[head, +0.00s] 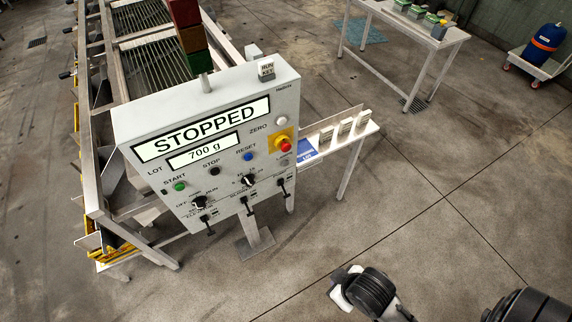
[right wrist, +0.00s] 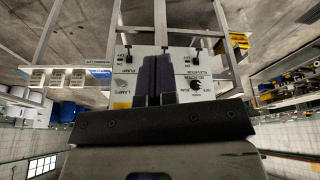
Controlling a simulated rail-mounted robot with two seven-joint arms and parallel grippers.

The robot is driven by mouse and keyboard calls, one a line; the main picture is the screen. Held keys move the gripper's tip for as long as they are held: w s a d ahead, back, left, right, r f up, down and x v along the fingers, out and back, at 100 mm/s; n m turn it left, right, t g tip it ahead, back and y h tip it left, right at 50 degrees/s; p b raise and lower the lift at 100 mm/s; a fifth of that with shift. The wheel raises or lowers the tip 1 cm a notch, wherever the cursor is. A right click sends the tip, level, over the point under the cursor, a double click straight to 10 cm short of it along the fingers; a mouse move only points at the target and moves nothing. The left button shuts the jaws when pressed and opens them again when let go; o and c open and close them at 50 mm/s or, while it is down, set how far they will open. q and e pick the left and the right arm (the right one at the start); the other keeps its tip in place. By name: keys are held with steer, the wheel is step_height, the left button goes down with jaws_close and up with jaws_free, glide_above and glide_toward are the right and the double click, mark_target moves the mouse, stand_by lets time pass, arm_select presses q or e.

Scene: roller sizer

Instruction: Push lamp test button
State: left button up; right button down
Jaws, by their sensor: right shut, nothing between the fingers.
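The grey control panel (head: 150,128) stands at centre left in the head view; its display reads STOPPED. It carries a green START button (head: 180,187), a black STOP button (head: 215,171), a blue RESET button (head: 248,157) and a white button (head: 281,121) near the ZERO label. No lamp test label is readable there. In the right wrist view the panel (right wrist: 190,68) appears upside down, with a label like "LAMPS" (right wrist: 125,93). My right gripper (right wrist: 159,62) is shut and empty, its fingers covering the panel's middle; contact cannot be told. My left gripper is out of view.
A red emergency button (head: 286,146) on yellow sits at the panel's right.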

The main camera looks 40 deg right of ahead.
mark_target(286, 163)
steer(key=w+d+f+m+t+h+b, duration=0.2)
steer(key=w+d+f+h+b, duration=0.15)
steer(key=w+f+b, duration=0.55)
steer(key=w+d+f+m+t+h+b, duration=0.1)
steer(key=w+d+f+h+b, duration=0.1)
steer(key=w+d+f+b, duration=0.55)
steer(key=w+d+f+m+t+h+b, duration=0.1)
steer(key=w+d+h+b, duration=0.2)
steer(key=w, duration=0.7)
steer(key=w+d+f+m+t+h+b, duration=0.1)
steer(key=w+d+f+m+h+b, duration=0.1)
steer(key=w+b, duration=0.5)
steer(key=shift+w+d+f+t+h, duration=0.2)
steer(key=shift+w+d+t+h, duration=0.35)
steer(key=shift+w, duration=0.95)
steer(key=shift+w+d, duration=0.1)
steer(key=w+d+b, duration=0.1)
steer(key=w+b, duration=0.5)
steer(key=w, duration=0.2)
steer(key=shift+w, duration=0.3)
